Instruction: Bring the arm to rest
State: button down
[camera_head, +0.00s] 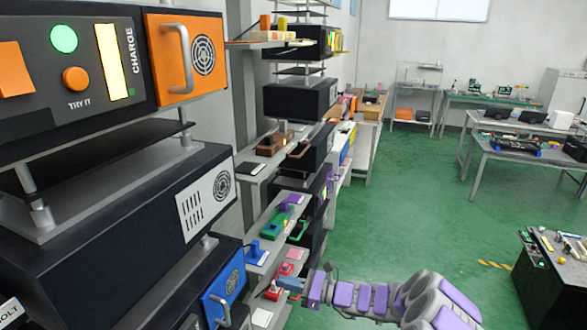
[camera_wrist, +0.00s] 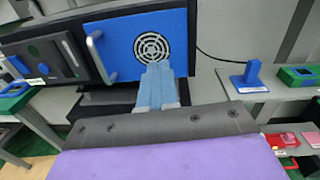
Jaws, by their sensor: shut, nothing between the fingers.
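My arm (camera_head: 372,297), with purple panels, reaches from the lower right toward the shelves at the left in the head view. My gripper (camera_head: 287,284) is at its far end, close to the lower shelf fixtures. In the wrist view my gripper (camera_wrist: 157,82) shows as light blue fingers closed together and empty. They overlap the lower part of a blue panel (camera_wrist: 120,50) with a round vent and a grey handle (camera_wrist: 98,58). I cannot tell whether the fingertips touch the panel. The blue panel also shows at the lower left in the head view (camera_head: 222,296).
A blue lever fixture (camera_head: 256,252) and a red one (camera_head: 272,291) stand near my gripper. Dark shelf units (camera_head: 100,210) fill the left. A dark bench (camera_head: 550,260) stands at the right. Green floor (camera_head: 410,200) lies open between.

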jog(key=s+a+r+n+g+h, duration=0.25)
jog(key=s+r+n+g, duration=0.35)
jog(key=s, duration=0.6)
jog(key=s+a+r+n+g+h, duration=0.2)
jog(key=s+a+r+n+g, duration=0.15)
jog(key=s+r+n, duration=0.6)
jog(key=s+d+f+n+t+h, duration=0.1)
jog(key=s+d+f+n+h, duration=0.1)
jog(key=s+d+h, duration=0.4)
jog(key=s+d+f+n+t+h, duration=0.1)
jog(key=s+d+h, duration=0.6)
jog(key=s+d, duration=1)
jog(key=shift+s+f+n+t, duration=0.2)
jog(key=shift+f+n+t, duration=0.15)
jog(key=shift+f+n, duration=0.55)
jog(key=shift+r, duration=0.15)
